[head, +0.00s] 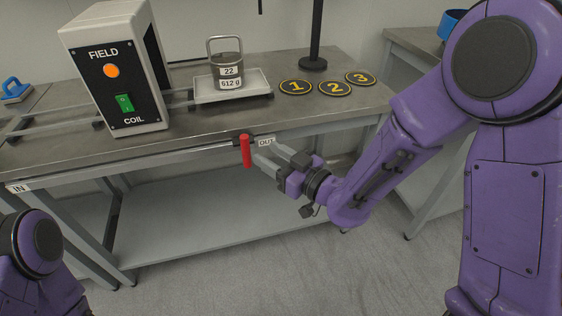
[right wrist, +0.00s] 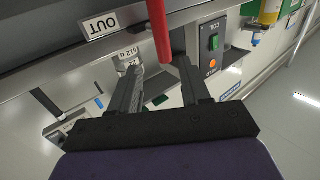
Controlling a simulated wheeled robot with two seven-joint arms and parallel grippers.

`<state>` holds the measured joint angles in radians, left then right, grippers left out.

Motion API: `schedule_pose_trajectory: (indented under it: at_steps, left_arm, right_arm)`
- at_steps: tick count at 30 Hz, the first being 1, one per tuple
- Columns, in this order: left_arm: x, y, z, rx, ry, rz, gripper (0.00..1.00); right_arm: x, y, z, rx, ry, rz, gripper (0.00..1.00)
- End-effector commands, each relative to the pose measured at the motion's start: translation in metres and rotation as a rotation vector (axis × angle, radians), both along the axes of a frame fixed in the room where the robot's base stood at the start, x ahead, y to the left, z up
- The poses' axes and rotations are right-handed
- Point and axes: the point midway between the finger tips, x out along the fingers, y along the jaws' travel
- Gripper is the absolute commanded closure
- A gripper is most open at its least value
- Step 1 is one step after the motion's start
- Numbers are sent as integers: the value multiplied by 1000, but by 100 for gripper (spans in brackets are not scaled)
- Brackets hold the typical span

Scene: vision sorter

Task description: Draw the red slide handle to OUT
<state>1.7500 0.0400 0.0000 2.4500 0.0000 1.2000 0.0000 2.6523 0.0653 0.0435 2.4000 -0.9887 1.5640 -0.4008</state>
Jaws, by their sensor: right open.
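The red slide handle (head: 245,151) hangs upright at the front edge of the bench, just left of the OUT label (head: 266,142). The IN label (head: 20,188) is at the far left end of the same edge. My right gripper (head: 262,153) is open and close to the right of the handle, its fingers pointing at it. In the right wrist view the handle (right wrist: 158,35) shows ahead of and partly between the open fingers (right wrist: 158,75); I cannot tell if they touch it. The OUT label (right wrist: 100,25) is at upper left there. My left gripper is not in view.
On the bench, a tray (head: 262,84) on rails carries a metal weight (head: 226,72) marked 22 and 612 g. The FIELD COIL box (head: 118,75) stands left of it. Three numbered discs (head: 334,88) lie to the right.

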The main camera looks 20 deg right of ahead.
Motion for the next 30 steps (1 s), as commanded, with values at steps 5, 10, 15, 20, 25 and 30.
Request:
schedule_pose_trajectory:
  at_steps: [5, 10, 15, 20, 25, 30]
  left_arm:
    - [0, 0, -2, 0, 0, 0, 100]
    - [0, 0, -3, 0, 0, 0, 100]
    - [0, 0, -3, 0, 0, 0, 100]
    - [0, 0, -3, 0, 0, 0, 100]
    - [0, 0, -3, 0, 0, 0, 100]
    - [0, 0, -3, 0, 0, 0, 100]
  right_arm:
    - [-14, -9, 0, -2, -1, -1, 53]
    - [-21, -13, 0, 0, 0, -1, 53]
    - [-22, -13, 0, 0, -1, -1, 53]
    - [-22, -13, 0, 0, 0, -1, 53]
    - [-22, -13, 0, 1, 0, -1, 53]
    - [-18, -19, -6, 37, 52, -36, 53]
